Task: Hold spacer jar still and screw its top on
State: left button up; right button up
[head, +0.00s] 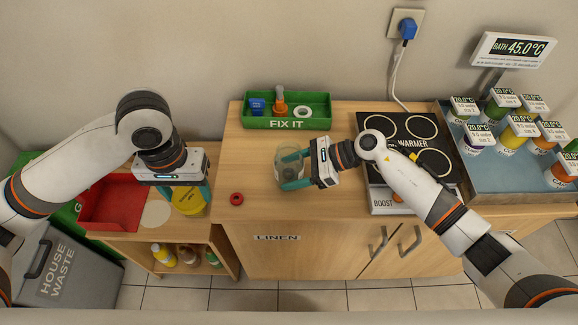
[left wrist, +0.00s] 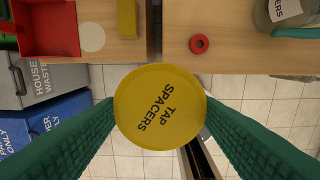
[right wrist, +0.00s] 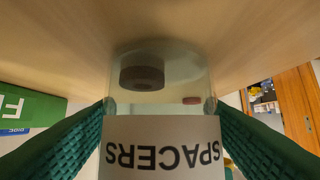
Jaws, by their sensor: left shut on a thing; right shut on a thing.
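My left gripper (head: 181,198) is shut on the yellow round top (head: 188,203), held in the air in front of the lower left table. In the left wrist view the top (left wrist: 160,107) faces up, reads TAP SPACERS, and sits between the green fingers. My right gripper (head: 293,169) is shut on the clear spacer jar (head: 286,157) at the wooden counter. In the right wrist view the jar (right wrist: 160,150) shows its white SPACERS label and a dark piece inside. The top and the jar are well apart.
A red ring (head: 236,198) lies on the counter (head: 262,205) left of the jar. A green FIX IT tray (head: 290,123) stands behind, and a warmer hob (head: 405,165) to the right. A red bin (head: 113,203) and a pale disc (head: 155,214) are at the lower left table.

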jog(key=c, duration=0.3)
pick_arm(q)
jog(key=w+d+r, duration=0.2)
jog(key=w+d, duration=0.5)
jog(key=d, duration=0.1)
pick_arm(e)
jog(key=shift+c, duration=0.2)
pick_arm(q)
send_near(289, 145)
jog(key=s+r, duration=0.2)
jog(key=s, duration=0.1)
jog(key=shift+w, duration=0.15)
jog(key=shift+f, duration=0.1)
jog(key=shift+f, duration=2.8)
jog(key=shift+f, duration=1.35)
jog(key=o, duration=1)
